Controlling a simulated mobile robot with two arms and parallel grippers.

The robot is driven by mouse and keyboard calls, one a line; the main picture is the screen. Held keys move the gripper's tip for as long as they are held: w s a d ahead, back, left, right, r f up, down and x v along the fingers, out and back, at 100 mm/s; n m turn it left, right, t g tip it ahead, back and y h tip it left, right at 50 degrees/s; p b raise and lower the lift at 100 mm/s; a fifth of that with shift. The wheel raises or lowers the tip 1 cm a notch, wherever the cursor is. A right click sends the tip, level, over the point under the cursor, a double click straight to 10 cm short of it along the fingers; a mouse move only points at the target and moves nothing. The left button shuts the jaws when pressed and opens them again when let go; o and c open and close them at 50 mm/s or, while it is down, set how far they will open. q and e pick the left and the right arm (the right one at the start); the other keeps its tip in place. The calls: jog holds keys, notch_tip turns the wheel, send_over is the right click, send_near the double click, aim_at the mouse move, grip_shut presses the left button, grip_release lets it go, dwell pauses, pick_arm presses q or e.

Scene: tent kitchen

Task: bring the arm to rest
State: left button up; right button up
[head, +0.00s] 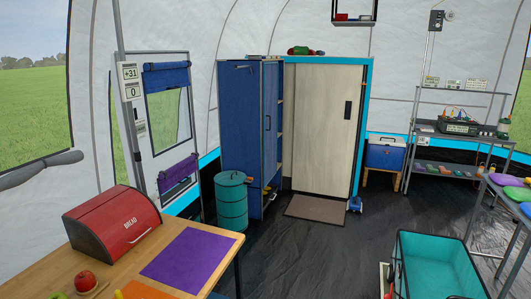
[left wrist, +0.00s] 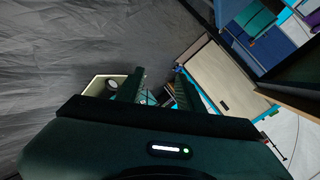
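My left gripper (left wrist: 158,86) shows in the left wrist view. Its two dark green fingers stand apart, with background showing between them, and I see nothing held. Small items show behind and between the fingers, too small to name. My left gripper does not show in the head view. My right gripper and arm are in neither view.
A wooden table (head: 216,248) holds a red bread box (head: 112,222), a purple mat (head: 190,258) and an apple (head: 85,279). A teal crate (head: 397,262) is at lower right. A blue cabinet (head: 240,130) and pale door (head: 318,130) stand behind. Dark floor (head: 300,255) lies clear between.

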pick_arm(q)
jog(key=s+a+f+n+g+y, duration=0.2)
jog(key=s+a+f+n, duration=0.1)
jog(key=s+f, duration=0.4)
jog(key=s+a+f+n+g+y, duration=0.15)
jog(key=s+f+n, duration=0.3)
jog(key=s, duration=0.55)
jog(key=s+a+f+n+g, duration=0.1)
jog(key=s+f+n+g, duration=0.1)
jog(key=s, duration=0.8)
jog(key=s+a+f+n+g+y, duration=0.1)
jog(key=s+f+n+g, duration=0.2)
jog(key=s, duration=0.8)
jog(key=shift+s+a+f+g, duration=0.2)
jog(key=shift+a+f+g, duration=0.2)
jog(key=shift+f, duration=0.3)
